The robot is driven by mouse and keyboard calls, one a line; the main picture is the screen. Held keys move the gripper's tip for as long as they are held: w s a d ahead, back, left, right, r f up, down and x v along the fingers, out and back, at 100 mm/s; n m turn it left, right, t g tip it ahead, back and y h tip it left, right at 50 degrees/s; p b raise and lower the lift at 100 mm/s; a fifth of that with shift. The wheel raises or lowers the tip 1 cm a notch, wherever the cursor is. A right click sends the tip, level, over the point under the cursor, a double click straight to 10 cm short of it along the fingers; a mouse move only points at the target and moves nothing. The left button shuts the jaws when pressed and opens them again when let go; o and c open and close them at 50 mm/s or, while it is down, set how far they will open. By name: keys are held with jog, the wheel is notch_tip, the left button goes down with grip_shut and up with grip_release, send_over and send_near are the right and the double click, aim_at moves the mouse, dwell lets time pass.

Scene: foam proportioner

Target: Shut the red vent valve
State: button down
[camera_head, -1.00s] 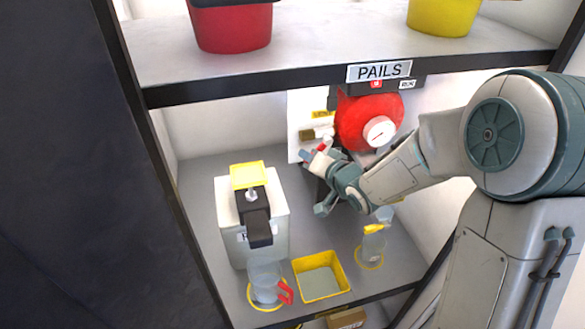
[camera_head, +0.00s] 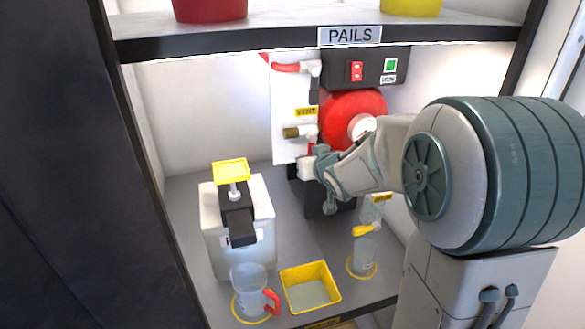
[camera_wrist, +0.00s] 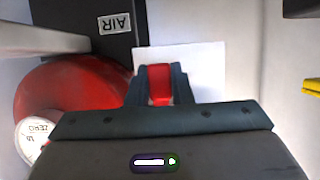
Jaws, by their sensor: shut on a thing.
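The red handle of the vent valve (camera_wrist: 159,84) stands between my jaws in the wrist view, in front of a white plate. In the head view only a small red part (camera_head: 311,148) shows, just below the yellow VENT label (camera_head: 306,112) and the brass fitting (camera_head: 295,132). My gripper (camera_head: 310,163) is shut on this red handle; in the wrist view its two dark fingers (camera_wrist: 159,92) press on both sides. My gripper hides most of the valve in the head view, so the handle's angle to its pipe cannot be told.
A red tank (camera_head: 350,108) with a dial is close to my wrist. A second red handle (camera_head: 290,67) sits higher on the panel. A white jug (camera_head: 222,230), a clear pitcher (camera_head: 248,285), a yellow tray (camera_head: 310,290) and a beaker (camera_head: 363,255) stand on the shelf below.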

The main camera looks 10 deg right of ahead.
jog(key=shift+d+r, duration=0.1)
jog(key=shift+r, duration=0.1)
dwell(0.3)
jog(key=c, duration=1.3)
grip_release()
jog(key=shift+w, duration=0.1)
jog(key=shift+f, duration=0.1)
jog(key=p+v, duration=0.3)
jog(key=v, duration=1.1)
